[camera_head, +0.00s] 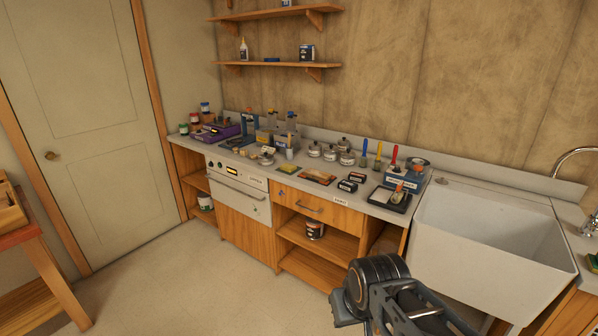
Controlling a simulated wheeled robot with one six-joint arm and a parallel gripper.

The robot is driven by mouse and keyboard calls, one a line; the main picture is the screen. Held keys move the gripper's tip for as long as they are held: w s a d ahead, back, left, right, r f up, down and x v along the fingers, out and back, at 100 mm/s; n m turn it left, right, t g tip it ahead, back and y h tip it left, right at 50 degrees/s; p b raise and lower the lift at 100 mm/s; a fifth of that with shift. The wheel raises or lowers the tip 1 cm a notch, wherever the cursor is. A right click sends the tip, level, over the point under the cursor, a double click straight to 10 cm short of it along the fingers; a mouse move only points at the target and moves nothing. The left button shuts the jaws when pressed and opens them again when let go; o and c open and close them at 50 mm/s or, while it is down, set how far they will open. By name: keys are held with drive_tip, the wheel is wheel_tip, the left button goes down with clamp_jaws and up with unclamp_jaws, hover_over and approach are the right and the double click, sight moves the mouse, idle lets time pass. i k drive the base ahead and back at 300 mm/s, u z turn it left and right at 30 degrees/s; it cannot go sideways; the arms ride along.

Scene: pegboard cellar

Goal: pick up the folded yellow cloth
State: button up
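A small flat yellow piece (288,168) lies on the grey counter, near its front edge above the wooden drawer. It looks like the folded yellow cloth, but it is too small to make out folds. Nothing covers it. Part of my dark arm shows at the bottom right of the picture, well in front of the counter and apart from the yellow piece. I cannot make out any gripper fingers.
Lidded metal pots (330,153) stand behind and right of the yellow piece. A black tray (388,199) lies farther right, beside the white sink (487,250). Bottles and tools crowd the counter's left part. The floor (190,285) before the cabinets is clear. A red-topped bench (22,238) stands left.

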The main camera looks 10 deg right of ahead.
sight(288, 167)
drive_tip(key=u, duration=0.2)
drive_tip(key=i, duration=2.6)
drive_tip(key=z, duration=0.1)
